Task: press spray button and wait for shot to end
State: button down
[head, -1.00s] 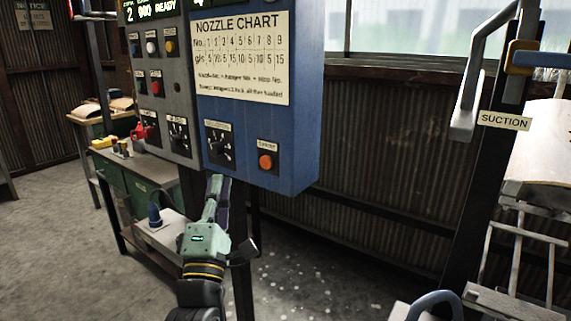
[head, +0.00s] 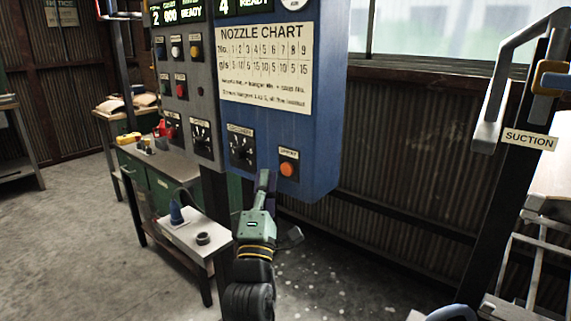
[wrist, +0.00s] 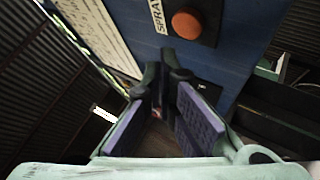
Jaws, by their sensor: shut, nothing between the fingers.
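The orange spray button (head: 287,169) sits low on the right of the blue control panel (head: 325,120), under a small label. In the wrist view the button (wrist: 187,25) shows as a round orange dome on a black plate, with a label reading SPRAY beside it. My gripper (head: 265,178) is shut and empty, just below and left of the button in the head view. In the wrist view my gripper (wrist: 168,72) points at the panel below the button, apart from the button. A dial (head: 241,148) is left of the button. A display at the panel top reads 4 READY.
A grey panel (head: 187,90) with several buttons and knobs adjoins on the left. A small white table (head: 190,228) with a blue bottle stands below it. A dark post marked SUCTION (head: 528,140) stands at the right. The floor between is clear.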

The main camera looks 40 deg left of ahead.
jog(key=shift+w, duration=0.8)
dwell(0.9)
jog(key=shift+w+d+p, duration=0.1)
jog(key=shift+w+p, duration=0.3)
jog(key=shift+p, duration=0.05)
jog(key=shift+w, duration=0.5)
dwell(0.5)
jog(key=shift+s, duration=0.9)
jog(key=s+b, duration=0.2)
jog(key=s, duration=0.3)
jog(key=shift+a, duration=0.2)
